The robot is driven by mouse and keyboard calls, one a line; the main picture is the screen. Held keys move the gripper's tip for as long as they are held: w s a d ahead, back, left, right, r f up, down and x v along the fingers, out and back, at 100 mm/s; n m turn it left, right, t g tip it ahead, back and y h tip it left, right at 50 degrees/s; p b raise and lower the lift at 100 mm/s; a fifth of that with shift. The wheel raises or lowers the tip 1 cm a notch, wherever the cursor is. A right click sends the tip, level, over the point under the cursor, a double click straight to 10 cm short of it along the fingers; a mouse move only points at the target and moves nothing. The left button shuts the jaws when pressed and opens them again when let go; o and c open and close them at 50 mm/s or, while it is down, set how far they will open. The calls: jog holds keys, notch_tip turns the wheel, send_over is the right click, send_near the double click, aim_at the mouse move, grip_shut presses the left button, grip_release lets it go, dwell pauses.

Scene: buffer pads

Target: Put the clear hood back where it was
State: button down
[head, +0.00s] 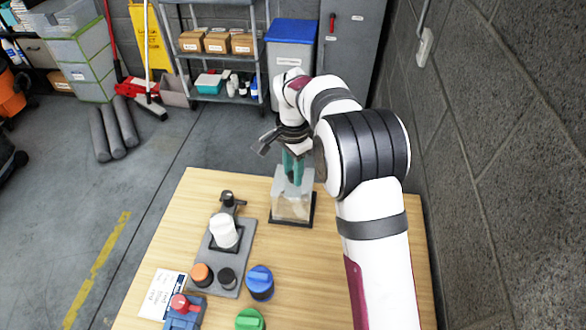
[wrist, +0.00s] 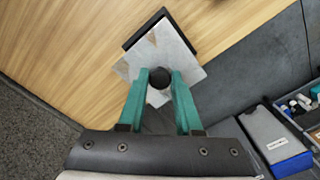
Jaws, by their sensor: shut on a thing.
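The clear hood (head: 292,198) is a see-through box with a dark round knob on top, near the far right of the wooden table. My gripper (head: 293,170) is above it with teal fingers pointing down. In the wrist view, my gripper (wrist: 160,85) is shut on the hood's dark knob (wrist: 160,77), one finger on each side. The hood's pale top (wrist: 183,58) shows below the fingers. A black square base (head: 277,221) shows under the hood, and its corner (wrist: 132,38) sticks out past the hood in the wrist view. I cannot tell whether hood and base touch.
A grey plate (head: 236,258) left of the hood carries a white rounded part (head: 223,231), a black upright piece and orange and black knobs. Blue (head: 260,282) and green (head: 250,320) knobbed pieces, a red-topped blue piece and a printed card (head: 163,294) lie nearer. A block wall stands right.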

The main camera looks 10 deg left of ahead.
jog(key=c, duration=0.5)
grip_release()
jog(key=shift+r, duration=0.1)
notch_tip(320, 180, up, 16)
jog(key=s+d+r+n, duration=0.1)
jog(key=s+d+r, duration=0.1)
jog(key=s+d, duration=0.7)
jog(key=s+d+f, duration=0.1)
jog(key=s+f, duration=0.2)
jog(key=s, duration=0.5)
jog(key=s+d+f+n+y, duration=0.1)
jog(key=s+d+f, duration=0.1)
jog(key=s, duration=0.5)
jog(key=s+d+f+n, duration=0.1)
jog(key=s+d+f, duration=0.1)
jog(key=s, duration=0.6)
jog(key=shift+s+d+f+y, duration=0.1)
jog(key=shift+s+f+y, duration=0.1)
jog(key=shift+f, duration=0.25)
jog(key=shift+s+f+y, duration=0.1)
jog(key=shift+f+y, duration=0.1)
jog(key=shift+f, duration=0.25)
